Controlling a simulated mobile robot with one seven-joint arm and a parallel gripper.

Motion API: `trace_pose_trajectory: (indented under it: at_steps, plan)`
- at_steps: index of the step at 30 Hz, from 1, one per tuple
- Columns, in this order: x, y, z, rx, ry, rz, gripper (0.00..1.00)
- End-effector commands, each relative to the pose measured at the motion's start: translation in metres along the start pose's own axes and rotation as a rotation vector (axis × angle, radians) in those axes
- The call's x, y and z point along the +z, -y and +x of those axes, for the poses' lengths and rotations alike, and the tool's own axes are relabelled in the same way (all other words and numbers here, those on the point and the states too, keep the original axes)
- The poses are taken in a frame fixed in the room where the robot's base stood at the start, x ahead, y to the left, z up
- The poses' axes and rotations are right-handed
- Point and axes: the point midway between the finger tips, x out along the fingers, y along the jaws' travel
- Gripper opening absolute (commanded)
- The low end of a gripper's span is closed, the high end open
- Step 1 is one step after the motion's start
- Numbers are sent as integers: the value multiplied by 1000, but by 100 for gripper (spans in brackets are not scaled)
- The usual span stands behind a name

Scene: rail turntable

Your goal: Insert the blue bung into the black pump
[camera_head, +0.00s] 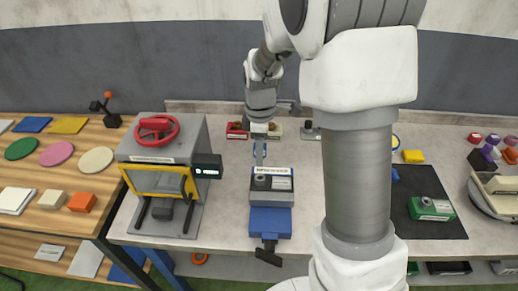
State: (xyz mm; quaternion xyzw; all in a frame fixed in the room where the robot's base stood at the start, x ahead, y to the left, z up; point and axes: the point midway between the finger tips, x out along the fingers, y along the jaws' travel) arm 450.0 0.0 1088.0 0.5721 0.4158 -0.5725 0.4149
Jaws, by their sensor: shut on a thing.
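My gripper (259,153) points down above the middle of the bench. It is shut on a small blue piece, which I take as the blue bung (264,150); my fingers hide part of it. Just below and in front of it, a dark block with a white label (272,184) sits on a blue vise-like fixture (270,221). I take this block as the black pump. A small round grey feature (260,180) shows on its left part. The bung looks apart from the block, but I cannot tell the height between them.
A grey press with a red handwheel (156,126) and yellow frame stands left. Red (237,131) and grey (310,132) blocks stand behind. My arm hides bench to the right. A green-and-grey block (431,208) lies on a black mat (430,230) at right.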

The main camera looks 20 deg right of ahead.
Motion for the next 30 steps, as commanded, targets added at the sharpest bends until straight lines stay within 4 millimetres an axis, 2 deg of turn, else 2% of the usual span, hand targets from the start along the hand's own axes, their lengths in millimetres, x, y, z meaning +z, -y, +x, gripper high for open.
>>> trace_pose_trajectory:
  at_steps: [11,24,30]
  plan:
    - [0,0,6,0,0,-1,0]
    - [0,0,45,0,0,-1,0]
    - [0,0,57,0,0,-1,0]
